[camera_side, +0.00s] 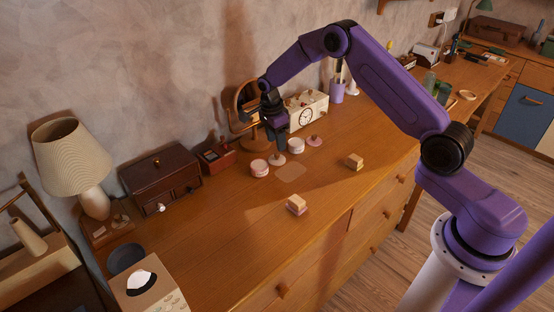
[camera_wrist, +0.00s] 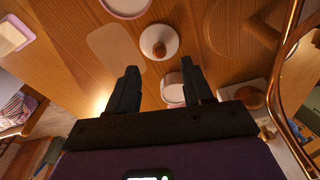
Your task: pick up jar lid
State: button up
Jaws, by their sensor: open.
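A pale pink jar lid (camera_side: 277,159) with a small knob lies on the wooden dresser top, just below my gripper (camera_side: 276,140) in the side view. In the wrist view a round pale lid (camera_wrist: 170,35) with a wooden knob lies beyond the fingertips. My gripper (camera_wrist: 159,78) is open, with nothing between its fingers. A second pink lid (camera_side: 314,141) lies farther right. One round jar (camera_side: 259,168) stands left of the near lid and another jar (camera_side: 296,146) stands between the lids.
A round mirror (camera_side: 240,100) stands close behind my gripper; its copper rim (camera_wrist: 286,85) shows in the wrist view. A flat mat (camera_side: 291,173), a block stack (camera_side: 297,204) and another block (camera_side: 354,161) lie in front. Clear wood surrounds the blocks.

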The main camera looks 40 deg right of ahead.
aim_at(277, 153)
notch_tip(277, 153, down, 5)
jog(key=shift+d+r, duration=0.1)
jog(key=shift+c, duration=0.3)
grip_shut()
